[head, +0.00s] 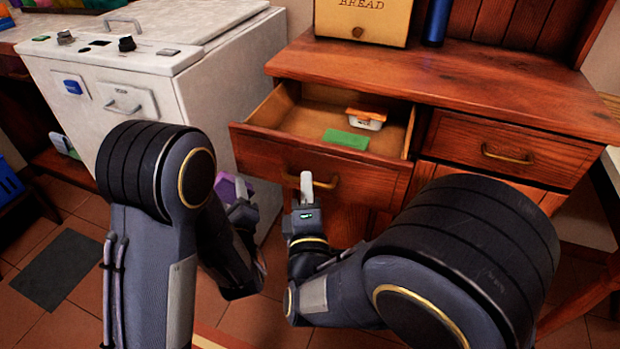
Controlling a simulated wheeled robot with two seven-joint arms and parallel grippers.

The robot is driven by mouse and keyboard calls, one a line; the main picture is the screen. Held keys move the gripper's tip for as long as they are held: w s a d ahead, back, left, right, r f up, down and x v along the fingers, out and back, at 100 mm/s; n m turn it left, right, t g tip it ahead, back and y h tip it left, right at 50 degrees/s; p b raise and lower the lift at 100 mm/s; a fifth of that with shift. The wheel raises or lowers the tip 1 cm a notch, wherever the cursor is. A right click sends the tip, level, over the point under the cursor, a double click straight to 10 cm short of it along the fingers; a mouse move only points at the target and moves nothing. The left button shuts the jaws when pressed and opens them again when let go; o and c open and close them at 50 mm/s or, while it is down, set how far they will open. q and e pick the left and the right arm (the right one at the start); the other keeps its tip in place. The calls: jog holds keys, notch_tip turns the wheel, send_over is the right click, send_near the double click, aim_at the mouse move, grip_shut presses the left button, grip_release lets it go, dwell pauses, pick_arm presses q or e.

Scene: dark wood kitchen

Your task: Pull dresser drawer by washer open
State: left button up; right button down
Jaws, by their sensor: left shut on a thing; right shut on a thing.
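The left dresser drawer (375,180), beside the white washer (165,93), is pulled partly open. Its brass handle (324,181) is on the front face. My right gripper (306,187) is at this handle and shut on it. My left gripper (243,200) is left of the handle, in front of the washer side, shut on a small purple thing (226,187) that is partly hidden. Inside the drawer lie a green flat item (346,139) and a white container with an orange lid (366,119).
The wooden dresser (450,78) carries a bread box (362,20) and a blue cylinder (437,22). A second drawer (510,150) on the right is shut. A dark mat (58,268) lies on the tiled floor at left.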

jog(key=shift+s, duration=0.1)
jog(key=c, duration=1.5)
grip_release()
jog(key=v, duration=1.2)
